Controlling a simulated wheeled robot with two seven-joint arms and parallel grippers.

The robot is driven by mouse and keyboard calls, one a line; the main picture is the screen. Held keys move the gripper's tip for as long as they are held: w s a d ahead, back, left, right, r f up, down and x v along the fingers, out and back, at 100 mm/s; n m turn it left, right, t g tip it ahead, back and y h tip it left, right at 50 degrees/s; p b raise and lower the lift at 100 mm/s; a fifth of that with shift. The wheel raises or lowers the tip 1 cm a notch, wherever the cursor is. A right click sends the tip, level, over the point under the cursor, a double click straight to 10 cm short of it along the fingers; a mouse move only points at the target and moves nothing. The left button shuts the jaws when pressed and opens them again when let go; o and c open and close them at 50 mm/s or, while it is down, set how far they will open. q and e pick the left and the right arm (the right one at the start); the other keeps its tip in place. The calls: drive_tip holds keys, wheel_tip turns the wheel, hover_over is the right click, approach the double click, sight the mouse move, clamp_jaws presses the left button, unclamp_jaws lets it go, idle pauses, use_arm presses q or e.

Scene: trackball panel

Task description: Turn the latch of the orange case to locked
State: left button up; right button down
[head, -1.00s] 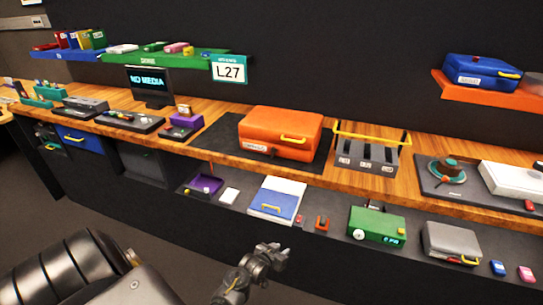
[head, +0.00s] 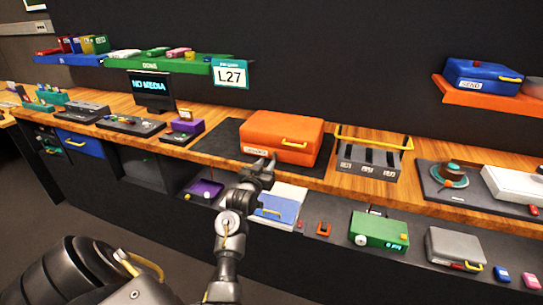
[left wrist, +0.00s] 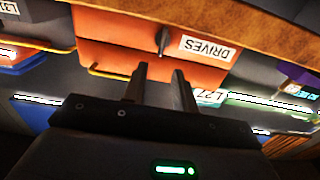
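The orange case (head: 282,135) lies on a dark mat on the wooden bench, with a yellow handle (head: 294,145) and a white label on its front. In the left wrist view, which is upside down, the case front (left wrist: 115,55) shows a dark latch lever (left wrist: 163,40) beside the DRIVES label (left wrist: 207,49). The lever points roughly up and down in that picture. My left gripper (head: 262,168) is just in front of the case's lower front, near the label. Its fingers (left wrist: 159,82) are apart and empty, short of the latch. My right gripper is not in view.
A grey slotted rack (head: 368,160) with a yellow bar stands right of the case. A lower shelf holds a blue-and-white box (head: 279,208) and a green device (head: 379,229). A small monitor (head: 150,88) stands left.

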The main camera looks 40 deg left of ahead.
sight(273, 154)
use_arm(q)
drive_tip(key=x, duration=0.6)
clamp_jaws()
